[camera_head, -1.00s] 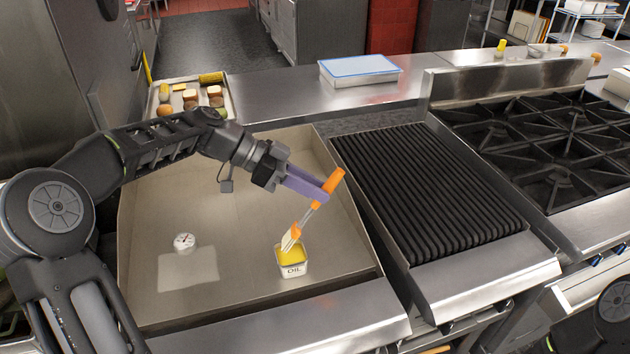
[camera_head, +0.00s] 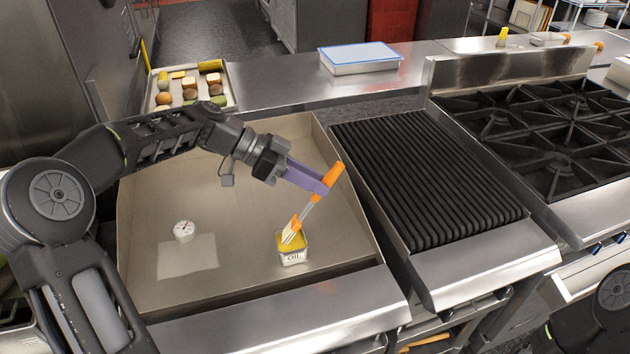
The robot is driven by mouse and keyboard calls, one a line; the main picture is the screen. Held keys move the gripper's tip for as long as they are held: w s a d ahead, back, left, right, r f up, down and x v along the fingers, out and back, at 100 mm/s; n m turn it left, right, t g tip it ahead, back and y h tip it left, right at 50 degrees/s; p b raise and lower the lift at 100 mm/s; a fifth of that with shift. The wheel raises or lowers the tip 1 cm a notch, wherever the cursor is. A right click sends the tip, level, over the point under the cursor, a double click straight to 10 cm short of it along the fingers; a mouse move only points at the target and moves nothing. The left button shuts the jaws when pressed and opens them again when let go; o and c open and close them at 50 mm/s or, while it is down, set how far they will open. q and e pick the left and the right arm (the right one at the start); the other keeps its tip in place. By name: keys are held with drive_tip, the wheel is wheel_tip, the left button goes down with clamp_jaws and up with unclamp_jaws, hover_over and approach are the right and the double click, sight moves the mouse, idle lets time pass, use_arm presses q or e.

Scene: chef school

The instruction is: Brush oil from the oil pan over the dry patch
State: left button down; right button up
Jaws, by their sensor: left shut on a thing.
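My left gripper (camera_head: 312,181) is shut on the orange handle of the brush (camera_head: 333,174). The brush tilts, with its pale bristles pointing down and left at the oil pan (camera_head: 293,258). The bristle end overlaps the yellow oil in the pan; how deep it goes I cannot tell. The pan is a small square pale container marked OIL, standing on the flat griddle. The dry patch (camera_head: 187,260) is a paler square on the griddle, to the left of the pan. A dark part of my right arm shows at the lower right corner, but its gripper is out of view.
A small white dial thermometer (camera_head: 184,230) stands at the dry patch's upper edge. The griddle (camera_head: 240,285) has raised walls at its back and sides. A ridged grill (camera_head: 425,180) lies to its right. A food tray (camera_head: 232,98) and a blue-rimmed container (camera_head: 360,62) sit behind.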

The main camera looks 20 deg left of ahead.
sight(336, 171)
use_arm(q)
drive_tip(key=shift+f+b, duration=0.45)
drive_tip(key=shift+f, duration=0.05)
idle(0.7)
drive_tip(key=shift+f+b, duration=0.15)
drive_tip(key=shift+b, duration=0.25)
idle(1.5)
drive_tip(key=shift+r+p, duration=1.45)
drive_tip(key=shift+r, duration=2.2)
